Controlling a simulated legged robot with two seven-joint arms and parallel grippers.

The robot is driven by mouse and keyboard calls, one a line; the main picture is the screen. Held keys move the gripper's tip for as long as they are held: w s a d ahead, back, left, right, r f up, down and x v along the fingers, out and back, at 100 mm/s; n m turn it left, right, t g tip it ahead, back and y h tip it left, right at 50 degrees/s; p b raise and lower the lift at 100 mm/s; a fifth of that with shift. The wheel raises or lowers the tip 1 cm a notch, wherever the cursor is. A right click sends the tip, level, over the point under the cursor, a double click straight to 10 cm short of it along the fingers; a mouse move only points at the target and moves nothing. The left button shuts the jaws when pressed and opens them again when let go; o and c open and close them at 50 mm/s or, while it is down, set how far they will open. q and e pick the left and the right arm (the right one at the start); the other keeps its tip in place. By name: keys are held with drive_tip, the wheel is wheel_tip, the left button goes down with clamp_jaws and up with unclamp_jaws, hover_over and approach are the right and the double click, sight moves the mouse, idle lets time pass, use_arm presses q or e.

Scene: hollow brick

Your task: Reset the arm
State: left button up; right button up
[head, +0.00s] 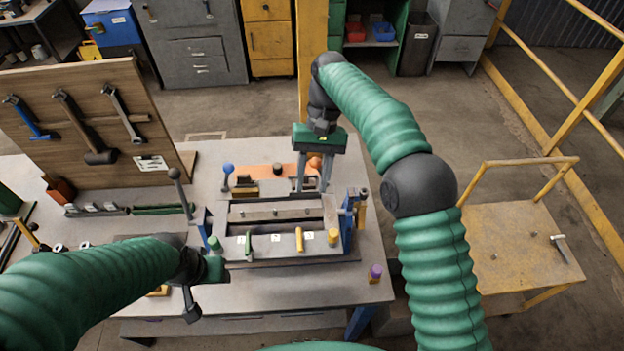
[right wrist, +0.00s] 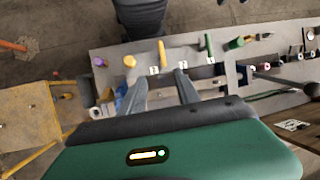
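My right gripper (head: 314,190) hangs fingers down over the back right of the workbench fixture (head: 255,214). Its two fingers are apart, with nothing seen between them; the gap also shows in the right wrist view (right wrist: 160,82). My right arm reaches up and bends over at a dark elbow. My left gripper (head: 191,306) is low at the left front of the bench, seen side on. Its fingers partly overlap, so its opening cannot be told.
The workbench (head: 310,288) carries coloured pegs, including a purple-topped one (head: 375,274), and a lever (head: 180,190). A tool board (head: 90,120) with hammers stands at the back left. A yellow cart (head: 525,250) stands right. Floor behind the bench is open.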

drive_tip(key=shift+a, duration=0.1)
idle(0.3)
drive_tip(key=s+d+f+t+h+b, duration=0.2)
drive_tip(key=s+d+f+t+b, duration=0.4)
drive_tip(key=s+d+f, duration=0.9)
drive_tip(key=s+d+t, duration=0.1)
drive_tip(key=s, duration=0.1)
drive_tip(key=shift+s+f+m, duration=0.3)
